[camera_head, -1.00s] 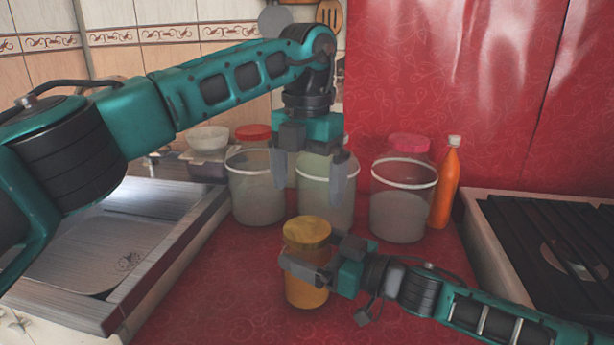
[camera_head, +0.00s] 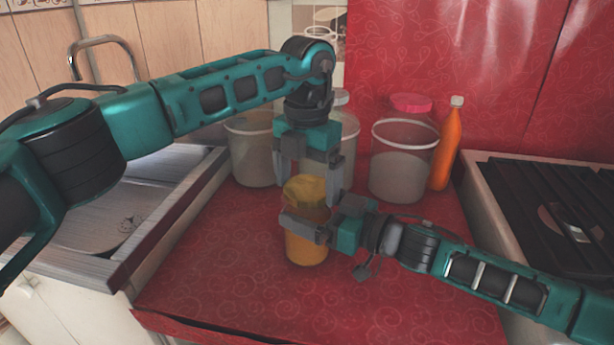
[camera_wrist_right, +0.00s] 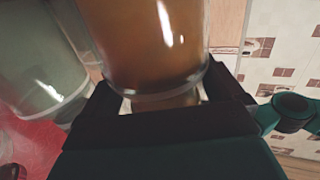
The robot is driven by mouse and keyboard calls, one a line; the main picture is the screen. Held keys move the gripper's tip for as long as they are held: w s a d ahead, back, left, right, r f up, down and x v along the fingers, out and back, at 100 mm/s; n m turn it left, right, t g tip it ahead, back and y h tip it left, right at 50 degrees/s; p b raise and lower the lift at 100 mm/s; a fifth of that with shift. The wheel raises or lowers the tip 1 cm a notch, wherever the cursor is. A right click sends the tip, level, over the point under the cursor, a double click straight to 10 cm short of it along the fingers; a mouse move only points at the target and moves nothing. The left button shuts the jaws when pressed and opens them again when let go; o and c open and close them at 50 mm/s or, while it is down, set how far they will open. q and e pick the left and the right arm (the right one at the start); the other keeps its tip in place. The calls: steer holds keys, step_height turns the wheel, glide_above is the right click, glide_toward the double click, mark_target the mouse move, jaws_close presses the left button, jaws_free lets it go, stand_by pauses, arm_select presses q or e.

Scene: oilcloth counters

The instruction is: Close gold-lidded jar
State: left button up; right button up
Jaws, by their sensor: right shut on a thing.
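The gold-lidded jar (camera_head: 306,250) stands upright on the red counter, amber in colour. Its gold lid (camera_head: 304,190) sits at the top of the jar; whether it is seated or loose I cannot tell. My right gripper (camera_head: 320,220) is shut on the jar's upper body from the right, with one finger across the front. In the right wrist view the amber jar body (camera_wrist_right: 150,45) fills the space between the fingers. My left gripper (camera_head: 306,178) points down over the lid, open, with a finger on either side of it. Contact with the lid is unclear.
A clear bucket (camera_head: 403,165) and an orange bottle (camera_head: 445,150) stand behind on the right. Another clear bucket (camera_head: 252,150) stands behind my left gripper. A sink (camera_head: 110,220) is at the left and a stove (camera_head: 560,210) at the right. The front counter is clear.

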arm_select(q)
steer(key=c, duration=0.9)
steer(key=shift+o, duration=0.2)
steer(key=shift+m, duration=0.8)
steer(key=o, duration=1)
steer(key=shift+r, duration=2.3)
steer(key=shift+r+n, duration=0.8)
steer(key=shift+r, duration=0.95)
